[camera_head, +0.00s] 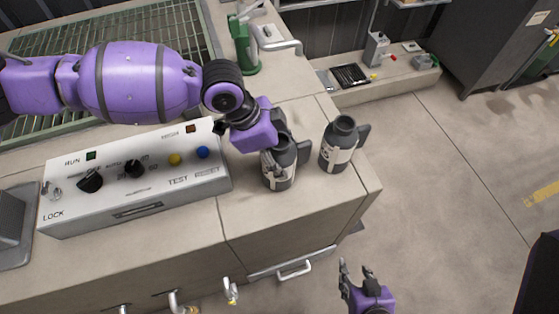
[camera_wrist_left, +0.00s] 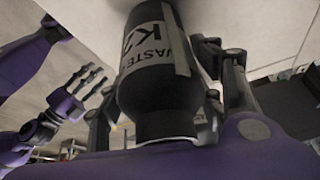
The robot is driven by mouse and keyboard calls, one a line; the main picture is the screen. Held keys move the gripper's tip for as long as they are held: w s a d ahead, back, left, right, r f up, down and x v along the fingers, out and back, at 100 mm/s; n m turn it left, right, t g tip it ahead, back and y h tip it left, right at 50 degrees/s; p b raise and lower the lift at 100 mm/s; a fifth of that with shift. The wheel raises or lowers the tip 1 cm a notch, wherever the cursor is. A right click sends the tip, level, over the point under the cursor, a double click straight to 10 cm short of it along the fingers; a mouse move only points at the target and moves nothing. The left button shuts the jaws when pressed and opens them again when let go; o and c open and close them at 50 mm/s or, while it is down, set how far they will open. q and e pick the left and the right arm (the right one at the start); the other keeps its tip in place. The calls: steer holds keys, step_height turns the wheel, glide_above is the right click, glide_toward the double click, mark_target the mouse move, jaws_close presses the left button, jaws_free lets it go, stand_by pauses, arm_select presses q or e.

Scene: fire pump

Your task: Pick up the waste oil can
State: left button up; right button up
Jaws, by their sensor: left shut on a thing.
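A dark can with a pale label (camera_head: 279,178) is upright at the right part of the counter. In the left wrist view, the waste oil can (camera_wrist_left: 155,60) shows a label reading "WASTE" and fills the middle between my fingers. My left gripper (camera_head: 277,163) is shut around this can from above and hides part of its top. I cannot tell whether the can touches the counter. My right gripper (camera_head: 357,272) is empty, fingers apart, in front of the counter; it also shows in the left wrist view (camera_wrist_left: 88,82).
A second, similar can (camera_head: 338,145) stands just right of the held one, near the counter's right edge. A white control box (camera_head: 135,182) with knobs and buttons lies to the left. A green device (camera_head: 243,45) stands behind. Open floor (camera_head: 450,170) lies right.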

arm_select(q)
steer(key=c, duration=0.4)
steer(key=shift+r, duration=0.15)
